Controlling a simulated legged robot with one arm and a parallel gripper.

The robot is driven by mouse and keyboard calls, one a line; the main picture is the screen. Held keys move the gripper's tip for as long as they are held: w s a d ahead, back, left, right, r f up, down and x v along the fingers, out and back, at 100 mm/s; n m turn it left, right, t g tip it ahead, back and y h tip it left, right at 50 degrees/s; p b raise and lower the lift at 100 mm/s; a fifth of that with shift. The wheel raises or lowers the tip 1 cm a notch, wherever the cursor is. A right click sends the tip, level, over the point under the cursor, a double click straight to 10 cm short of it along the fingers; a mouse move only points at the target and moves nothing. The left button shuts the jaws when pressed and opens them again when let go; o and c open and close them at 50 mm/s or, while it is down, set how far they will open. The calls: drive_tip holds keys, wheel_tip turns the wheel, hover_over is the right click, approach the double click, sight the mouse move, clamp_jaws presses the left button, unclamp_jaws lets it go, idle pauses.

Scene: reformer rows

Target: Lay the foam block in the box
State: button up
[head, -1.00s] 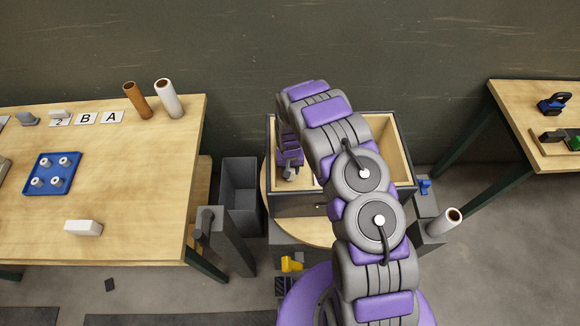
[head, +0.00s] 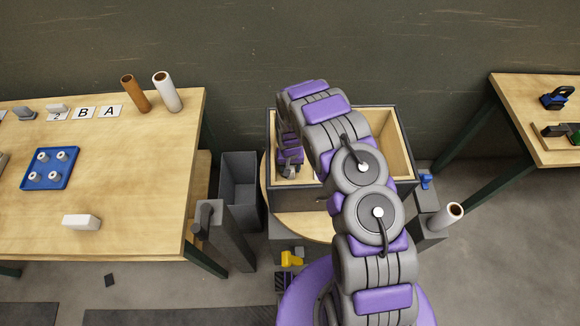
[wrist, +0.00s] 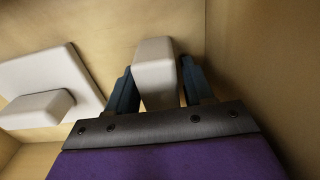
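The box (head: 404,145) is a wooden-walled, dark-rimmed container on a round wooden stand. My arm reaches over it, and my gripper (head: 288,172) is down inside its left part. In the wrist view my gripper (wrist: 160,82) has its two dark fingers closed against the sides of an off-white foam block (wrist: 155,75). The block sits between the fingers, close above or on the box floor; I cannot tell whether it touches. My arm hides much of the box interior in the head view.
Inside the box, a white slab (wrist: 62,72) and a smaller white block (wrist: 35,110) lie left of my gripper. A box wall (wrist: 260,70) is close on the right. A table (head: 130,200) stands left, a grey bin (head: 240,185) beside it, and another table (head: 515,100) right.

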drive_tip(key=shift+o, duration=1.4)
wheel_tip(320, 180, up, 17)
drive_tip(key=p, duration=0.3)
drive_tip(key=shift+r, duration=0.15)
